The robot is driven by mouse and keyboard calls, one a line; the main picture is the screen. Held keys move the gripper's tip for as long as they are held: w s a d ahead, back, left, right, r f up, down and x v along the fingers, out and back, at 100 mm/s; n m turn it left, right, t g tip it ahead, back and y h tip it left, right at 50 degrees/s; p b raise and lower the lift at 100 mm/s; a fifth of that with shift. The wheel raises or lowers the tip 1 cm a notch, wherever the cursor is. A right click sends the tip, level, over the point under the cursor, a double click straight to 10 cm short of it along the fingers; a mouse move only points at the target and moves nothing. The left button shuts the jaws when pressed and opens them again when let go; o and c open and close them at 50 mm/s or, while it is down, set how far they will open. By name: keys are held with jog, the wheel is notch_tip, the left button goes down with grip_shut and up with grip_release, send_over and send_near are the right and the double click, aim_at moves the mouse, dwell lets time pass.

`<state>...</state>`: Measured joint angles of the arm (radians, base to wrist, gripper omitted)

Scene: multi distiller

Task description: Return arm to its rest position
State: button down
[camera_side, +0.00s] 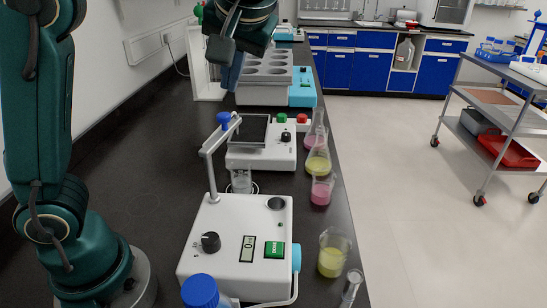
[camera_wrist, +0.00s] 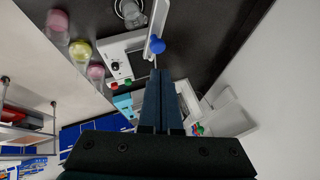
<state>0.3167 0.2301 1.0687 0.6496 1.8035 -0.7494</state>
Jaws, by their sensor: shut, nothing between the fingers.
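My gripper (camera_side: 231,78) hangs at the top middle of the side view, pointing down beside the grey block with round wells (camera_side: 268,68). Its two long dark blue fingers lie together, shut and empty. The wrist view shows the same closed gripper (camera_wrist: 160,74) from behind. In the side view I cannot tell how far the tips are from the block. My green arm stands at the left of the bench.
A white display device (camera_side: 225,236), a blue-knobbed stand (camera_side: 211,150) and a white red-and-green-button device (camera_side: 258,156) line the black bench (camera_side: 120,170). Flasks with pink (camera_side: 321,190) and yellow (camera_side: 318,163) liquid and a yellow beaker (camera_side: 333,258) stand near the right edge.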

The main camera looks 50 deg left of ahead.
jog(key=s+f+m+t+h, duration=0.1)
jog(key=s+f+m+h, duration=0.15)
jog(key=s, duration=0.65)
jog(key=s+d+f+m+t+h, duration=0.2)
jog(key=d+f+m+h, duration=0.2)
jog(key=f, duration=0.4)
jog(key=shift+s+d+f, duration=0.3)
jog(key=shift+d, duration=0.2)
